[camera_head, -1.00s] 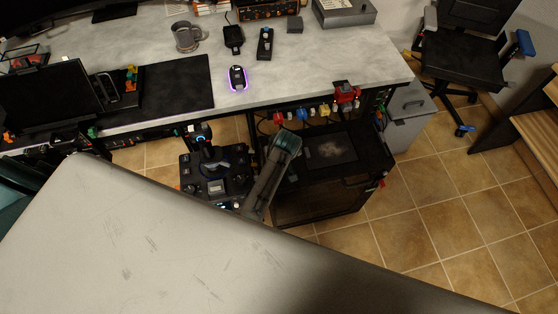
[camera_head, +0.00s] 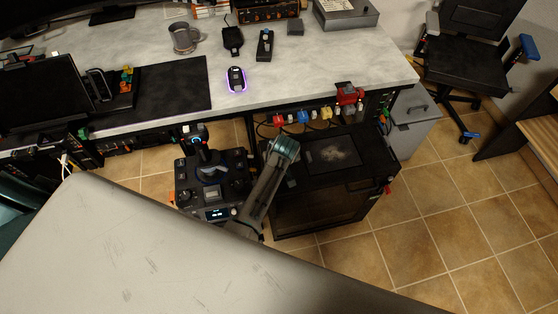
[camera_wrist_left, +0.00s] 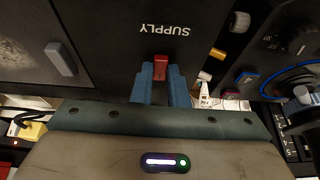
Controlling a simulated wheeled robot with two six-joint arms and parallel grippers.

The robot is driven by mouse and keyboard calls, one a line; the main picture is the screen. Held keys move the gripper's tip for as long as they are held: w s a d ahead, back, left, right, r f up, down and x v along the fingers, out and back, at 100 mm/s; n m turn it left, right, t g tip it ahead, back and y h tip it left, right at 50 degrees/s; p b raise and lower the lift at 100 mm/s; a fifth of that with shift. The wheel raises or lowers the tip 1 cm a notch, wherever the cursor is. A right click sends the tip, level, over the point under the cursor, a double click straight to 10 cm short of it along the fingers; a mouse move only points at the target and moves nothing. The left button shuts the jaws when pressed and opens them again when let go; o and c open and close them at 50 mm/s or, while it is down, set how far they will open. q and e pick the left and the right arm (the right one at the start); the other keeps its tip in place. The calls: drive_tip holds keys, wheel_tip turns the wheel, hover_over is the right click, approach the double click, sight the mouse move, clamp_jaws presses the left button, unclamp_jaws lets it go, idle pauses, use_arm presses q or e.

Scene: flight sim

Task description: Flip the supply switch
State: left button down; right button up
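In the left wrist view a small red switch (camera_wrist_left: 160,67) stands on a dark panel beside the upside-down label SUPPLY (camera_wrist_left: 165,30). My left gripper (camera_wrist_left: 160,72) has its two blue-grey fingers on either side of the red switch, with a narrow gap between them. I cannot tell whether they press on it. In the head view my arm with its teal end (camera_head: 285,147) reaches in beside the joystick unit (camera_head: 212,180). The fingers and the supply switch are hidden there. My right gripper is not in view.
A dark cabinet (camera_head: 290,218) with a smudged top window stands right of my arm. Red, blue and yellow parts hang along the front edge of the desk (camera_head: 330,60). An office chair (camera_head: 465,68) stands at the right. Tiled floor (camera_head: 440,215) is open in front of it.

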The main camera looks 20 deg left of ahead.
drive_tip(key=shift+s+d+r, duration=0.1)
use_arm(q)
drive_tip(key=p, duration=0.1)
drive_tip(key=g+h+p, duration=0.1)
drive_tip(key=g+p, duration=0.1)
drive_tip(key=p, duration=0.1)
drive_tip(key=shift+w+a+r+h, duration=0.25)
drive_tip(key=shift+w+r+h, duration=0.05)
drive_tip(key=shift+w, duration=0.1)
drive_tip(key=shift+f+g, duration=0.1)
drive_tip(key=shift+g, duration=0.2)
drive_tip(key=shift+f+g+h, duration=0.15)
drive_tip(key=shift+g+h, duration=0.15)
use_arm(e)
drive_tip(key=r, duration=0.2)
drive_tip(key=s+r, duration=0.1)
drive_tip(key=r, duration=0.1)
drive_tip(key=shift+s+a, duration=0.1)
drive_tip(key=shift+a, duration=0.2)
use_arm(q)
drive_tip(key=c, duration=1.4)
unclamp_jaws()
drive_tip(key=shift+c, duration=0.2)
